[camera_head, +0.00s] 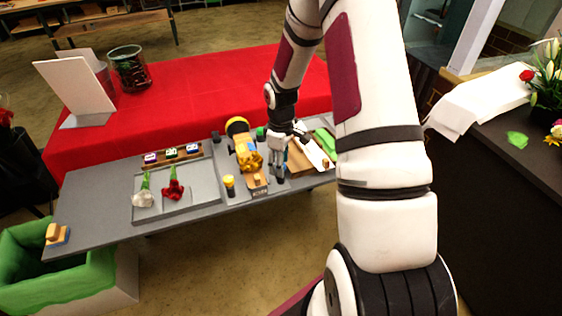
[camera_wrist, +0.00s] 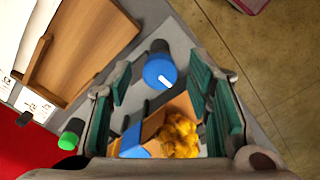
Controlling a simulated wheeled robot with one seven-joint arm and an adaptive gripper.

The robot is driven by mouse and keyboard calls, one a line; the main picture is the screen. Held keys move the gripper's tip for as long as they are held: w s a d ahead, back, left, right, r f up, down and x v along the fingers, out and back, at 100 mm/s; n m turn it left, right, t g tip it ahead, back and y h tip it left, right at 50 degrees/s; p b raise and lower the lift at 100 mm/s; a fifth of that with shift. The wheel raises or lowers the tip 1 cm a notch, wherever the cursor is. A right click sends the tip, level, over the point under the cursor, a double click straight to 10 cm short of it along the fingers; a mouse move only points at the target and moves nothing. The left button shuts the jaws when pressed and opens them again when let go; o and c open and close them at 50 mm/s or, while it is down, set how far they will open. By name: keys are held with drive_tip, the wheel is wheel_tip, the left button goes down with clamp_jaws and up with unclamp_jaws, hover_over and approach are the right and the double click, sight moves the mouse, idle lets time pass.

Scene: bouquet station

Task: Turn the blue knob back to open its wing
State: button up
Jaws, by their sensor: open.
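The blue knob (camera_wrist: 158,70) shows in the wrist view as a round cap with a short white mark, on a dark round base. My gripper (camera_wrist: 161,64) is open, its two green-padded fingers on either side of the knob in the picture. Whether they touch it I cannot tell. In the head view my gripper (camera_head: 278,168) points down at the front of the grey table, and it hides the blue knob. A blue piece (camera_wrist: 134,142) beside wood and a yellow flower (camera_wrist: 180,137) shows between the fingers' bases; whether it is the wing I cannot tell.
A green knob (camera_wrist: 71,132) stands left of my fingers in the wrist view, near a wooden board (camera_wrist: 78,50). In the head view a yellow knob (camera_head: 229,182) and a yellow bouquet (camera_head: 246,153) are left of my gripper. A tray (camera_head: 203,190) holds flowers.

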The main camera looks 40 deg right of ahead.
clamp_jaws()
drive_tip(key=m, duration=0.4)
drive_tip(key=shift+m+b, duration=0.3)
drive_tip(key=m, duration=0.4)
drive_tip(key=shift+m+b, duration=0.3)
drive_tip(key=shift+b, duration=0.1)
drive_tip(key=m+b, duration=0.1)
drive_tip(key=m, duration=0.4)
drive_tip(key=shift+m+b, duration=0.45)
drive_tip(key=shift+m, duration=1.55)
